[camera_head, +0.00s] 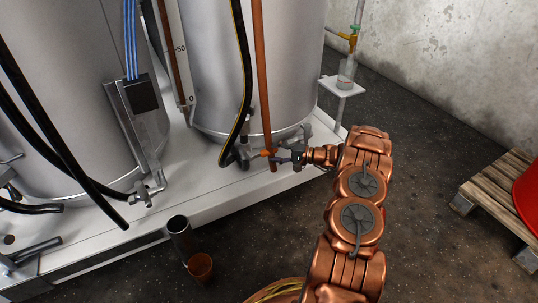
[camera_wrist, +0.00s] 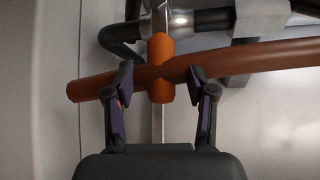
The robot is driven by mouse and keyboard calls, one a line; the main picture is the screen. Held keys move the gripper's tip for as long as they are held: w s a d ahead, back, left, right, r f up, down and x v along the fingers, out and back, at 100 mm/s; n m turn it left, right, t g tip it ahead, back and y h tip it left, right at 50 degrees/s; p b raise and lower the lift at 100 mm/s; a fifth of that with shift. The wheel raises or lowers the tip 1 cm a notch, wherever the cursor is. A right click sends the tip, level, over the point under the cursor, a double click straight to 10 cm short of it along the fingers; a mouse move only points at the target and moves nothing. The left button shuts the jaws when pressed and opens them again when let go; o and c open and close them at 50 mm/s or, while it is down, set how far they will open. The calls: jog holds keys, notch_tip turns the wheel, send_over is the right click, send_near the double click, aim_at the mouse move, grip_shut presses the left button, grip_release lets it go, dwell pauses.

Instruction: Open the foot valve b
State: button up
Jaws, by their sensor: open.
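The orange valve handle (camera_head: 265,153) sits low at the front of the right-hand steel drum (camera_head: 205,60), by the black hose's lower end. In the wrist view the orange handle (camera_wrist: 160,46) stands upright in the middle, crossed by a brown pipe (camera_wrist: 245,60); I cannot tell if they touch. My gripper (camera_head: 281,155) is just right of the handle. In the wrist view my gripper (camera_wrist: 161,88) is open, with one finger on each side of the handle's near end. Contact with the handle or pipe is unclear. No label b is visible.
The brown pipe (camera_head: 262,70) runs down past the handle, with a black hose (camera_head: 244,65) beside it. The drums stand on a white platform (camera_head: 205,190). A dark cylinder (camera_head: 179,236) and a brown cup (camera_head: 201,266) are in front. A pallet (camera_head: 490,190) is at right.

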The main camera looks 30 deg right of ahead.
jog(key=shift+x, duration=1.2)
jog(key=shift+c, duration=0.2)
grip_shut()
